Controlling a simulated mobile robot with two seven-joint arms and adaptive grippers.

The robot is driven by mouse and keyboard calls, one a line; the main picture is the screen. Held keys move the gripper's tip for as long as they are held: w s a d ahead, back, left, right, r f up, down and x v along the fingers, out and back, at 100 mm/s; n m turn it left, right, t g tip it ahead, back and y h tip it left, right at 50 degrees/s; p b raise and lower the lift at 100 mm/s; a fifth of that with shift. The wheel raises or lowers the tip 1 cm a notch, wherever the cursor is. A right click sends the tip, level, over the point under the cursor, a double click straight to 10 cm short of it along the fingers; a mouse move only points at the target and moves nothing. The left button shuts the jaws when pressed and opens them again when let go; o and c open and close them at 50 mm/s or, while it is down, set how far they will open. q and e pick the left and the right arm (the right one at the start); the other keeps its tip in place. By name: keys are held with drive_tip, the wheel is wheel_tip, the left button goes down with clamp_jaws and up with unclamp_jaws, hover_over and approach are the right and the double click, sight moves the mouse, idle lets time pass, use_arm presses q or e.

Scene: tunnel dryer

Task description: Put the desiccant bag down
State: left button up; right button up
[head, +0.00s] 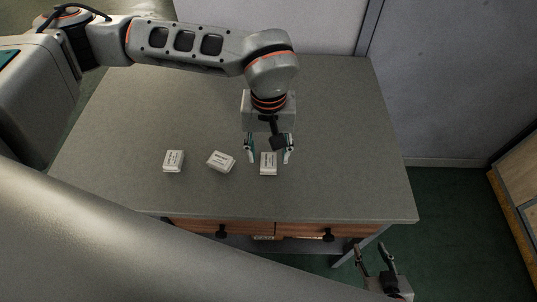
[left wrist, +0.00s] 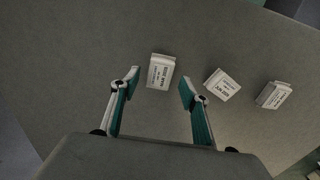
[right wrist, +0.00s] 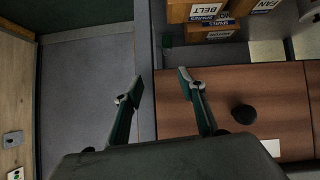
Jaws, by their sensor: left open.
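Three small white labelled bags lie on the grey table (head: 330,120). One bag (head: 268,164) is at the right of the row, a middle bag (head: 221,161) lies turned, and another bag (head: 173,160) is at the left. My left gripper (head: 269,157) is open above the right-hand bag, its fingers to either side of it in the head view. In the left wrist view this bag (left wrist: 161,72) shows just beyond the gap between the open fingertips (left wrist: 159,86); no finger visibly grips it. My right gripper (head: 374,258) is open and empty, beyond the table's front right corner (right wrist: 159,87).
Wooden drawer fronts (head: 315,231) with dark knobs sit under the table's front edge. The right wrist view shows cardboard boxes (right wrist: 195,12) marked BELT, SPARES and FAN. A wooden cabinet (head: 518,185) stands at the right. The table's back and right are clear.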

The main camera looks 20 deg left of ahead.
sight(269, 161)
use_arm(q)
wheel_tip(269, 161, up, 10)
drive_tip(key=shift+r, duration=0.15)
idle(0.7)
